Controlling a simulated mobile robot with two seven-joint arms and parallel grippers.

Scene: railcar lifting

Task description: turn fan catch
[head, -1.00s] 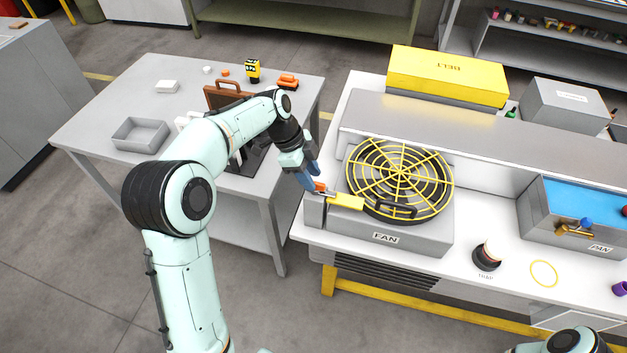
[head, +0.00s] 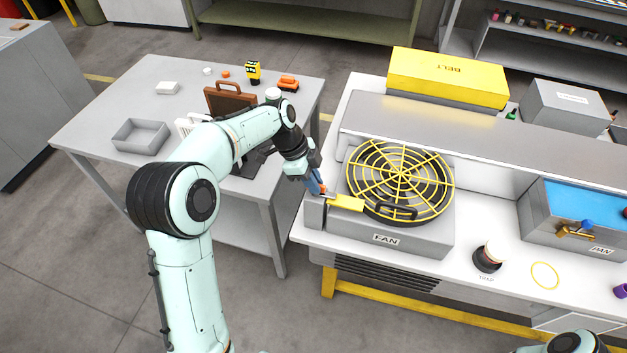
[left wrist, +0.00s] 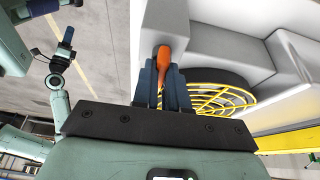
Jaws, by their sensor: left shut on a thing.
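The fan (head: 433,226) is a grey box with a round yellow wire guard (head: 399,172) and a dark handle at its front. The fan catch at its left front corner has a yellow plate (head: 347,202) and an orange-tipped lever. My left gripper (head: 320,191) is at that corner. In the left wrist view the left gripper (left wrist: 163,88) is shut on the orange lever end (left wrist: 164,57), which shows between the blue fingers. The lever's metal part is mostly hidden. My right gripper is out of the head view; only part of that arm shows at bottom right.
A yellow BELT box (head: 448,76) stands behind the fan. A PAN box with a blue top (head: 573,207) is to the right, and a dark round TRAP holder (head: 487,259) stands in front. The grey side table (head: 95,120) at left holds a tray and small items.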

